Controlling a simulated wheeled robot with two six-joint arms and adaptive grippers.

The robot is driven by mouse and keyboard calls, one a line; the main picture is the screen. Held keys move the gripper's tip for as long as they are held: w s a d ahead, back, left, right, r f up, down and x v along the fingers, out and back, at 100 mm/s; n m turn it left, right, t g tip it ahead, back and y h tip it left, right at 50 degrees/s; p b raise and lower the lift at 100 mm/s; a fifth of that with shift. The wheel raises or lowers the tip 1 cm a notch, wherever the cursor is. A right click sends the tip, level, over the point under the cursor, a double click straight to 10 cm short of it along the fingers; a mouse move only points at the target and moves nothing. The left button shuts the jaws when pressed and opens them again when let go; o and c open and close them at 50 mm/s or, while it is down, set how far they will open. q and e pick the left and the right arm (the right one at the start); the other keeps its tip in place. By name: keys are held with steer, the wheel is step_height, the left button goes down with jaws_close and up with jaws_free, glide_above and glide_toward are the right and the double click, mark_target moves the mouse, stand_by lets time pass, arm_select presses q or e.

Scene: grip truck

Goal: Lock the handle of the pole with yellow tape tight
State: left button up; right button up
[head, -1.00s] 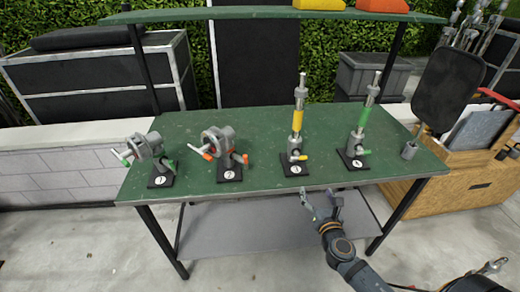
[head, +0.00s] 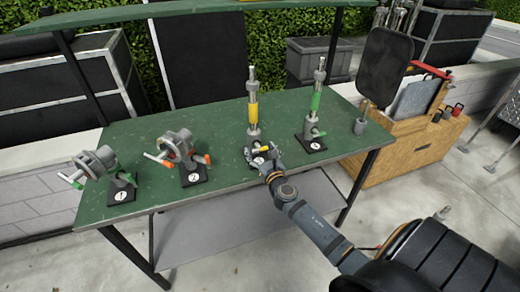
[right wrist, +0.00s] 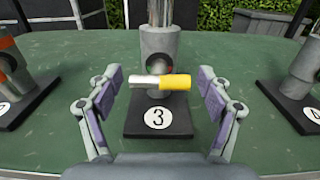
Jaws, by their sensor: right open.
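The pole with yellow tape (head: 253,110) stands upright in a grey holder on the black base marked 3, on the green table. Its handle with a yellow end (right wrist: 172,82) lies about level across the front of the holder (right wrist: 159,50) in the right wrist view. My right gripper (head: 264,160) is in front of this base. In the right wrist view the open fingers (right wrist: 167,95) stand on either side of the handle, with a gap on each side. From the head, the gripper partly hides the base. My left gripper is not in view.
The pole with green tape (head: 316,98) stands to the right on its own base. Two clamps, one with green handles (head: 97,165) and one with orange handles (head: 180,150), stand to the left.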

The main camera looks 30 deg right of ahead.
steer(key=shift+w, duration=0.15)
steer(key=c, duration=1.2)
